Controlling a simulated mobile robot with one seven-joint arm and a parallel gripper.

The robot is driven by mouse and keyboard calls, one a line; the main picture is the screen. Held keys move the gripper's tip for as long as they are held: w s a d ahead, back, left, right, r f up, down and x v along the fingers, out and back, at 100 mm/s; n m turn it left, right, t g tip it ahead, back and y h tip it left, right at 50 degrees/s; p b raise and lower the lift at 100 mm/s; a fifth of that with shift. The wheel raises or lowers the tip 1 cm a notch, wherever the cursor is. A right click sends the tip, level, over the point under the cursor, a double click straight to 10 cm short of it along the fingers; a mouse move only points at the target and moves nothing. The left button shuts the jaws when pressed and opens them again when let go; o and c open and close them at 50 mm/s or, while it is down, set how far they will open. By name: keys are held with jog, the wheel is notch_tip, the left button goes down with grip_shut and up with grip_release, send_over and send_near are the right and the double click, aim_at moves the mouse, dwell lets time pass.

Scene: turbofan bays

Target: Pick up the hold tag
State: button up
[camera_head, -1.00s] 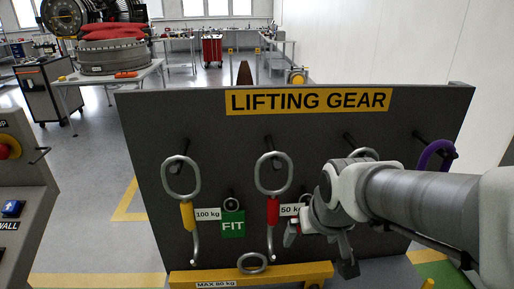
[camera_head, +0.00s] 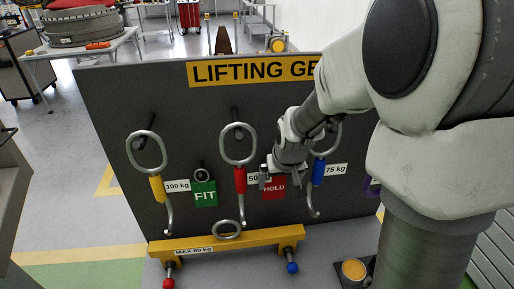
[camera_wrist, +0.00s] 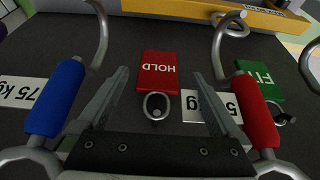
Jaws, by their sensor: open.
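The red hold tag (camera_head: 273,187) hangs on the lifting gear board between the red-sleeved hook and the blue-sleeved hook. In the wrist view the hold tag (camera_wrist: 159,72) appears upside down, with its metal ring around a dark peg at its lower end. My gripper (camera_head: 268,178) is in front of the board at the tag's upper part, partly covering it. In the wrist view my gripper (camera_wrist: 170,88) is open, with one finger on each side of the tag and nothing held. I cannot tell whether the fingers touch it.
A blue-sleeved hook (camera_wrist: 57,98) and a red-sleeved hook (camera_wrist: 254,110) hang close on either side of my gripper. The green fit tag (camera_head: 204,193) hangs farther left. A yellow beam (camera_head: 227,241) stands below, in front of the board (camera_head: 110,120).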

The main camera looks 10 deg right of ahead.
jog(key=shift+w+p, duration=0.3)
jog(key=shift+w, duration=1.5)
send_over(273, 198)
jog(key=shift+s+f+x, duration=0.1)
jog(key=shift+s+x, duration=0.05)
jog(key=shift+x, duration=0.6)
jog(key=shift+s+f+x, duration=0.1)
jog(key=shift+s+x, duration=0.1)
jog(key=shift+x, duration=0.6)
jog(key=shift+s+x, duration=0.15)
jog(key=shift+x, duration=0.6)
jog(key=shift+c, duration=0.2)
jog(key=c, duration=1.1)
jog(key=shift+o, duration=0.2)
jog(key=shift+r, duration=0.1)
